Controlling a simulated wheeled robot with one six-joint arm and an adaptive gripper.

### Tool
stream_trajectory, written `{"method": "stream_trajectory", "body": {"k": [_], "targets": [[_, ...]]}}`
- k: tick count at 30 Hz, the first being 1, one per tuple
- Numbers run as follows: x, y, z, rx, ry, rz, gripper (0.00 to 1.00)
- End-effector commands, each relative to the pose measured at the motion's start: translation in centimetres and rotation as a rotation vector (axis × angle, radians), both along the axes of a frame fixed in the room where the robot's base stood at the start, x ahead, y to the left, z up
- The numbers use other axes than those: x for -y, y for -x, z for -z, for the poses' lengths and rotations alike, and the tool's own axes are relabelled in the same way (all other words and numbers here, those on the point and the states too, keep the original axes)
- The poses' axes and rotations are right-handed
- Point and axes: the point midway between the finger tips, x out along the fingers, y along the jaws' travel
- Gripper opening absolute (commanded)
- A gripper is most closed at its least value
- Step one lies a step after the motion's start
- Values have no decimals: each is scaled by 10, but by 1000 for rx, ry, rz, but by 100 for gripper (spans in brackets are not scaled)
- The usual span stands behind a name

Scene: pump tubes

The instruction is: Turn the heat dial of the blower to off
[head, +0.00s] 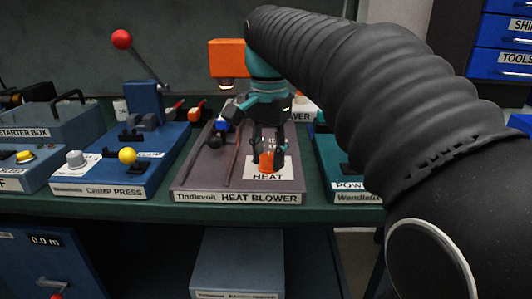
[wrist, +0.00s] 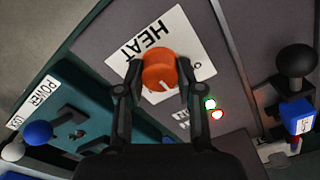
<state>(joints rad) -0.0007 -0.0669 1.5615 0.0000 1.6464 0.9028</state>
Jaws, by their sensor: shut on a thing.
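The heat dial (head: 267,160) is an orange round knob on a white plate marked HEAT, near the front of the blower (head: 192,185). It also shows in the wrist view (wrist: 160,68), with a light pointer line on its top near the lower edge. My gripper (head: 267,152) reaches down onto the dial from above. In the wrist view my gripper (wrist: 158,80) has one finger on each side of the dial, shut on it. Part of the scale print around the dial is hidden by the fingers and the knob.
The crimp press (head: 80,188) with a yellow ball knob stands left of the blower. A teal power unit (head: 340,190) stands close on the right. On the blower, green and red lights (wrist: 214,108) and a black-knobbed lever (wrist: 296,60) show in the wrist view.

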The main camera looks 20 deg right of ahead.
Motion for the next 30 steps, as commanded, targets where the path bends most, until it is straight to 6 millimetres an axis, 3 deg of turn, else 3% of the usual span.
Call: {"method": "stream_trajectory", "body": {"k": [11, 30], "targets": [[0, 0, -2, -1, 1, -117, 2], [0, 0, 0, 0, 0, -626, 2]]}}
